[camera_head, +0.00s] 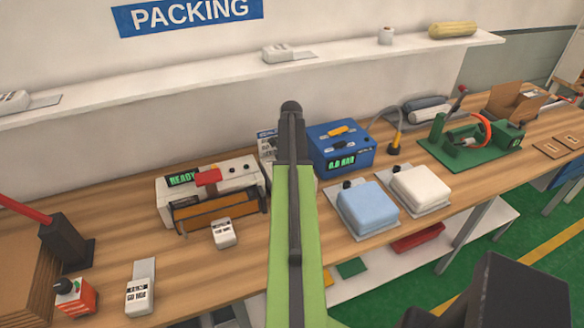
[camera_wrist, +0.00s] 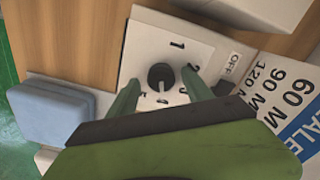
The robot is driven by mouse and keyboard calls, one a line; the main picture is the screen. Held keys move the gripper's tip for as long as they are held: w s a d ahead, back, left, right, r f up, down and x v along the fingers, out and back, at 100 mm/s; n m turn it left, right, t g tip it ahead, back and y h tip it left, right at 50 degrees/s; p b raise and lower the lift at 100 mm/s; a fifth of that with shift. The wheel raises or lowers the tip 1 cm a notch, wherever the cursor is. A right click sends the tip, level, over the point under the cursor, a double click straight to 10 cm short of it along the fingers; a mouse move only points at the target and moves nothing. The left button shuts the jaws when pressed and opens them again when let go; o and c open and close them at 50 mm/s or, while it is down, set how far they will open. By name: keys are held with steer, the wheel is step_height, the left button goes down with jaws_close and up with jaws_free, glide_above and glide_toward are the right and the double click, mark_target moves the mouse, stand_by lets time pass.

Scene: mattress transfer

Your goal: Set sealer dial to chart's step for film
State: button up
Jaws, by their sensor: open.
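In the wrist view a dark round dial (camera_wrist: 160,76) sits on a white plate with printed numbers, of which 1 and 2 are legible, and an OFF label to the right. Its pointer setting is unclear. My gripper (camera_wrist: 161,80) is open, its green fingers on either side of the dial; contact is unclear. The chart (camera_wrist: 285,95) is partly in view, with 60 M, 90 M and 120 M lines cut off. In the head view the white sealer (camera_head: 238,177) shows READY and a red handle; my green arm hides the gripper and most of the chart (camera_head: 267,148).
A blue box (camera_head: 340,147) with a green display stands right of my arm. Blue (camera_head: 367,207) and white (camera_head: 420,188) packs lie in front of it. Small labelled white blocks (camera_head: 139,295) (camera_head: 223,233) lie on the wooden bench. A green clamp device (camera_head: 470,140) stands farther right.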

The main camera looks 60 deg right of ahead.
step_height(320, 180, up, 17)
steer(key=p, duration=1.6)
steer(key=shift+p, duration=0.3)
